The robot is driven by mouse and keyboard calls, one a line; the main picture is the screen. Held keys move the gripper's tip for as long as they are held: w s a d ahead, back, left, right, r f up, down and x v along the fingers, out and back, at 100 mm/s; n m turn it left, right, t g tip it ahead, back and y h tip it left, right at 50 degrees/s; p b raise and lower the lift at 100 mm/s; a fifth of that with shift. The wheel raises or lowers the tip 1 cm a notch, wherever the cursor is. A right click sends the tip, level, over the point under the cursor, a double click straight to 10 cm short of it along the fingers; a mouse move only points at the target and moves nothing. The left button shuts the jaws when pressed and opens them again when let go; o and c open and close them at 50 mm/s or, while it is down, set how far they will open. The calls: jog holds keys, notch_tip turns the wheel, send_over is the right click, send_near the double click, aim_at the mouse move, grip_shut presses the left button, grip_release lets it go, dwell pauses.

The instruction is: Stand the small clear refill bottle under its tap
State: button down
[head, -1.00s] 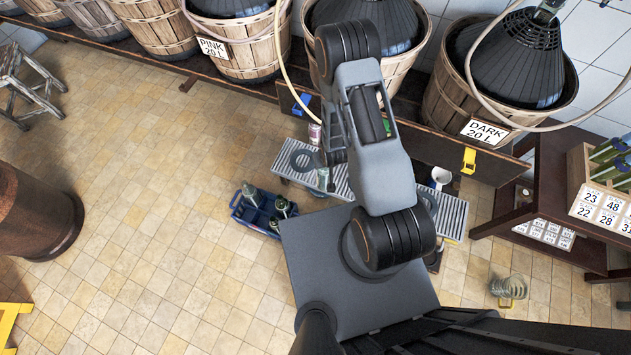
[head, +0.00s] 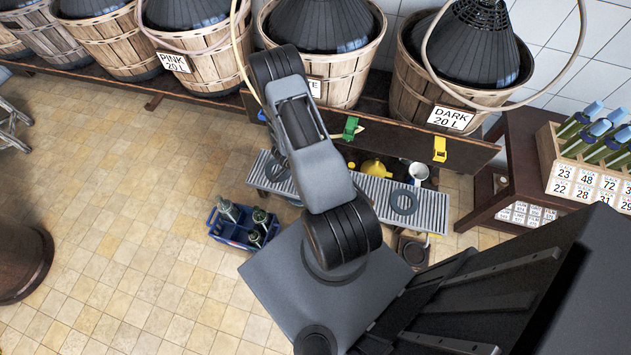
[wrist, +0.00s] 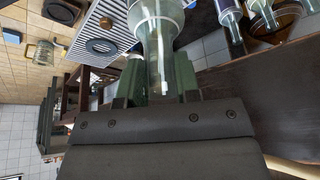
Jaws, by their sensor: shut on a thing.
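In the wrist view my gripper (wrist: 158,88) is shut on a clear glass bottle (wrist: 155,22), whose body runs out past the top edge. In the head view my arm hides the gripper and the held bottle. The slatted metal rack (head: 330,186) stands below a board with a green tap (head: 350,128) and a yellow tap (head: 440,150); a blue tap (head: 262,116) is partly hidden by my arm. Dark rings lie on the rack, one at left (head: 278,166) and one at right (head: 404,202). The held bottle appears off the rack.
A blue crate (head: 225,233) with several bottles stands on the floor left of my base. A wooden stand (head: 520,165) is at right. A glass jar (wrist: 42,50) shows in the wrist view.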

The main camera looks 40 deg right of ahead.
jog(key=s+d+f+m+g+y+b, duration=0.2)
jog(key=f+m, duration=0.3)
jog(key=m, duration=0.6)
jog(key=shift+s+d+f+g, duration=0.15)
jog(key=shift+s+f+g, duration=0.1)
jog(key=shift+s+g, duration=0.65)
jog(key=shift+w+r, duration=0.1)
jog(key=shift+w, duration=0.05)
jog(key=d+b, duration=0.2)
jog(key=d, duration=1.2)
jog(key=shift+s+d, duration=0.35)
jog(key=shift+s, duration=0.05)
dwell(0.3)
jog(key=shift+f+b, duration=1.15)
jog(key=shift+f, duration=0.45)
dwell(0.4)
jog(key=c, duration=0.8)
grip_release()
